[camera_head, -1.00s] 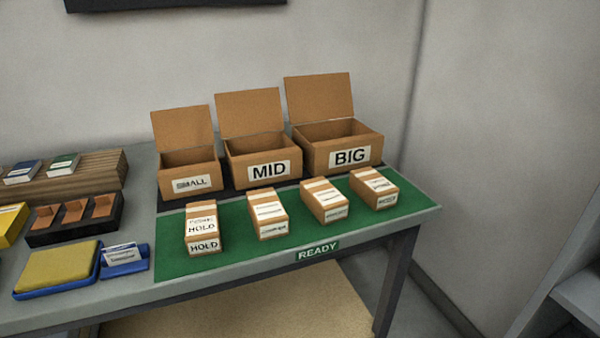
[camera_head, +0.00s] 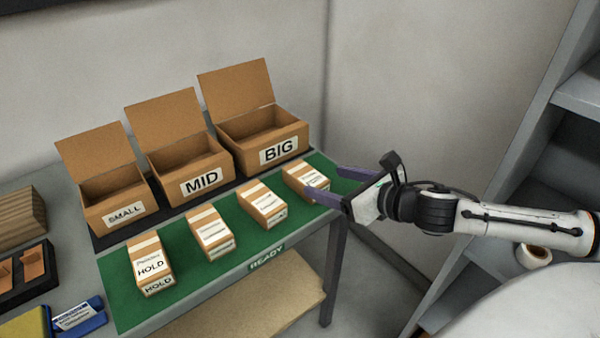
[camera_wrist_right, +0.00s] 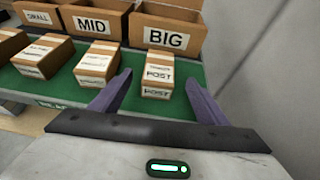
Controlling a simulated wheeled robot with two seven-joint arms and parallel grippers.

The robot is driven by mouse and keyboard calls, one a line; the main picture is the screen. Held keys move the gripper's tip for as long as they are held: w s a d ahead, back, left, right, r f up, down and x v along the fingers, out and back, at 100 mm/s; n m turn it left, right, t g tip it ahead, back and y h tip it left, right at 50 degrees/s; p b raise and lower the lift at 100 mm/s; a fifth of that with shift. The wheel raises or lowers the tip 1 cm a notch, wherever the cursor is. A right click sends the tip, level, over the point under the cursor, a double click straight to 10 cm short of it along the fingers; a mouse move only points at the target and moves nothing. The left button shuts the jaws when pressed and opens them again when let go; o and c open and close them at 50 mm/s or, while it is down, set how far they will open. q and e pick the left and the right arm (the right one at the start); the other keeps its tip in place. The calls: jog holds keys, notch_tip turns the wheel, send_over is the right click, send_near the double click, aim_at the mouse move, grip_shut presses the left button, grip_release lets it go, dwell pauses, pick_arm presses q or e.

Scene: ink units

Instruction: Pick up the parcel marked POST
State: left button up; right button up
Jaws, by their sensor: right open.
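The parcel marked POST (camera_wrist_right: 157,80) is a small brown box with white labels, lying on the green mat (camera_wrist_right: 188,103). In the head view the POST parcel (camera_head: 301,177) is the rightmost of the row, partly behind a purple finger. My right gripper (camera_head: 325,181) is open at the right end of the mat. In the right wrist view the POST parcel appears between the open fingers (camera_wrist_right: 155,95), somewhat beyond their tips, and I see no contact. My left gripper is not in view.
A HOLD parcel (camera_head: 150,267) and two more parcels (camera_head: 211,235), (camera_head: 263,207) stand left on the mat. Open boxes SMALL (camera_head: 118,200), MID (camera_head: 185,168) and BIG (camera_head: 264,140) stand behind. Shelves (camera_head: 550,130) are at the right.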

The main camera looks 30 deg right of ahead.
aim_at(312, 179)
jog(key=shift+x, duration=4.65)
jog(key=shift+a+f, duration=0.1)
jog(key=shift+f, duration=0.1)
jog(key=shift+s, duration=0.1)
jog(key=shift+c, duration=0.2)
jog(key=shift+r, duration=0.1)
jog(key=c, duration=1.2)
